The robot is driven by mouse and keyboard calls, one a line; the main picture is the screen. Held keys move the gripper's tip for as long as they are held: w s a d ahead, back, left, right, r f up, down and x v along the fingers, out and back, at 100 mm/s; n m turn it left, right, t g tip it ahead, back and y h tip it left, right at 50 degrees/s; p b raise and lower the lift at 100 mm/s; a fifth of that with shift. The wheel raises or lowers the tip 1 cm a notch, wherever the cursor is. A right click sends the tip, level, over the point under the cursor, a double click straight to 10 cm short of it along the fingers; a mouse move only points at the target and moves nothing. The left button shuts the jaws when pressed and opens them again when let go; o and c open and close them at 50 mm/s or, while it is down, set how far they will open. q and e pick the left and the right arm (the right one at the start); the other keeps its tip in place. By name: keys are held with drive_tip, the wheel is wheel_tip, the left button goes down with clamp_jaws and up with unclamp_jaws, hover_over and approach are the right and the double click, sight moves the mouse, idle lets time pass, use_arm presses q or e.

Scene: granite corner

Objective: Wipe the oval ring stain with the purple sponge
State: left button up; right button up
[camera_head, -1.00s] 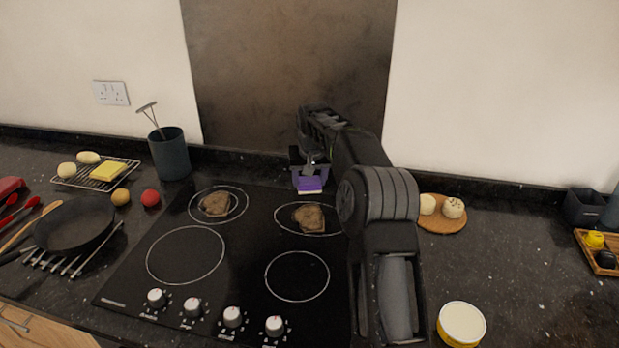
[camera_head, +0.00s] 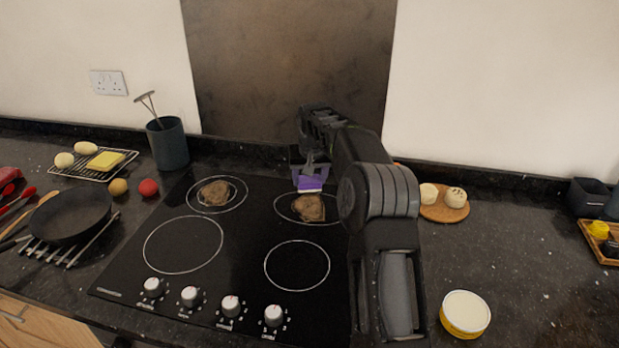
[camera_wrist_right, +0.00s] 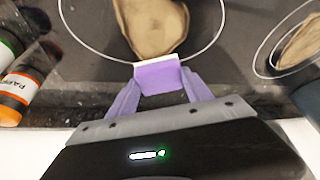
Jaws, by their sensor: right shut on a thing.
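The purple sponge (camera_head: 310,184) with a pale edge is held in my right gripper (camera_head: 310,172), at the back of the black hob. In the right wrist view the sponge (camera_wrist_right: 158,77) sits between both fingers, its pale edge towards a brown patch. That patch (camera_head: 308,208) lies in the back right burner ring, just in front of the sponge; it also shows in the wrist view (camera_wrist_right: 150,25). Another brown patch (camera_head: 214,193) lies in the back left ring. I cannot tell which is the oval ring stain, nor whether the sponge touches the hob. My left gripper is out of view.
A dark utensil pot (camera_head: 168,146) stands behind the hob's left corner. A pan (camera_head: 72,216) and a rack with food (camera_head: 112,168) are at left. A round board (camera_head: 444,211) and a yellow tub (camera_head: 465,314) are at right. Spice jars (camera_wrist_right: 18,85) show in the wrist view.

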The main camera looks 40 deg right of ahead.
sight(308, 200)
drive_tip(key=shift+f+b, duration=0.7)
drive_tip(key=shift+f, duration=0.35)
drive_tip(key=shift+s+a+f+b, duration=0.1)
drive_tip(key=shift+s+a+b, duration=0.3)
drive_tip(key=shift+b, duration=0.3)
drive_tip(key=shift+s+a+b, duration=0.4)
drive_tip(key=shift+a+b, duration=0.2)
drive_tip(key=shift+b, duration=0.05)
drive_tip(key=shift+s+a+r, duration=0.2)
drive_tip(key=shift+a, duration=0.05)
